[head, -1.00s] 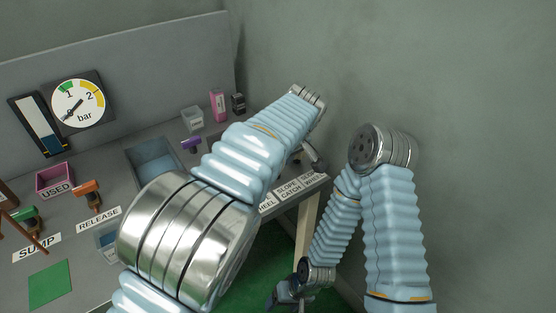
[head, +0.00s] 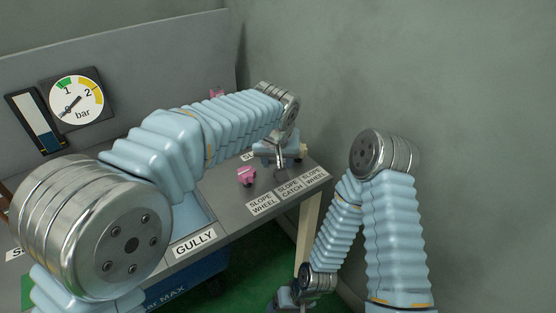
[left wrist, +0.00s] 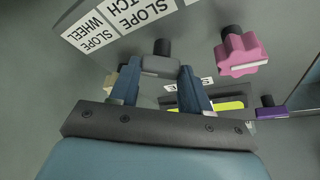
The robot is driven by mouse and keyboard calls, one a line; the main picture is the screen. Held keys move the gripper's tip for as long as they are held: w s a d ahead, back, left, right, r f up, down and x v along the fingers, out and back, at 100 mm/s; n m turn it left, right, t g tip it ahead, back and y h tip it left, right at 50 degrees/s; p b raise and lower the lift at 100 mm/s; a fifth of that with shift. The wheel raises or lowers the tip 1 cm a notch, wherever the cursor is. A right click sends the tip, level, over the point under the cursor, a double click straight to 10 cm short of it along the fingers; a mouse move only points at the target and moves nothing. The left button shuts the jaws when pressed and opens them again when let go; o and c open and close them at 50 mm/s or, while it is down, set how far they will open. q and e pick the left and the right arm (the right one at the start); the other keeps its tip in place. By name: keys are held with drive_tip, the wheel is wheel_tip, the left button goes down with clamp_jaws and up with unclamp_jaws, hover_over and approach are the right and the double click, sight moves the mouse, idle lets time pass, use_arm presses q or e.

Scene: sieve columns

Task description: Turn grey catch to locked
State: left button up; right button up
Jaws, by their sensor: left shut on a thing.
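The grey catch (left wrist: 160,64) is a small grey bar on a dark round stem in the left wrist view. My left gripper (left wrist: 158,70) has its two blue fingertips on either side of the bar and is shut on it. In the head view my left gripper (head: 279,160) reaches down over the far right corner of the bench, behind the SLOPE CATCH label (head: 289,188). I cannot make out the catch itself there. My right gripper (head: 286,296) hangs low at the bottom edge, off the bench; its jaws are too unclear to read.
A pink wheel (left wrist: 241,54) stands beside the catch; it also shows in the head view (head: 246,176). A purple knob (left wrist: 270,109) and a yellow-green strip (left wrist: 207,106) lie beyond. A GULLY label (head: 195,243) marks the front edge. A pressure gauge (head: 76,95) hangs on the back panel.

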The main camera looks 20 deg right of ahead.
use_arm(q)
drive_tip(key=m, duration=0.2)
drive_tip(key=m+g+h+p, duration=0.1)
drive_tip(key=m, duration=0.1)
drive_tip(key=shift+w+a+r+h, duration=0.1)
drive_tip(key=shift+a+r+h, duration=0.05)
drive_tip(key=shift+h, duration=0.15)
drive_tip(key=m+g+h+p, duration=0.1)
drive_tip(key=m, duration=0.2)
drive_tip(key=shift+w+m+p, duration=0.1)
drive_tip(key=shift+m+p, duration=0.25)
drive_tip(key=shift+m, duration=0.05)
drive_tip(key=shift+m+g+p, duration=0.4)
drive_tip(key=shift+m, duration=0.7)
drive_tip(key=o, duration=1.1)
drive_tip(key=shift+c, duration=0.2)
drive_tip(key=v, duration=1.3)
drive_tip(key=shift+a+r, duration=0.2)
drive_tip(key=shift+a, duration=0.15)
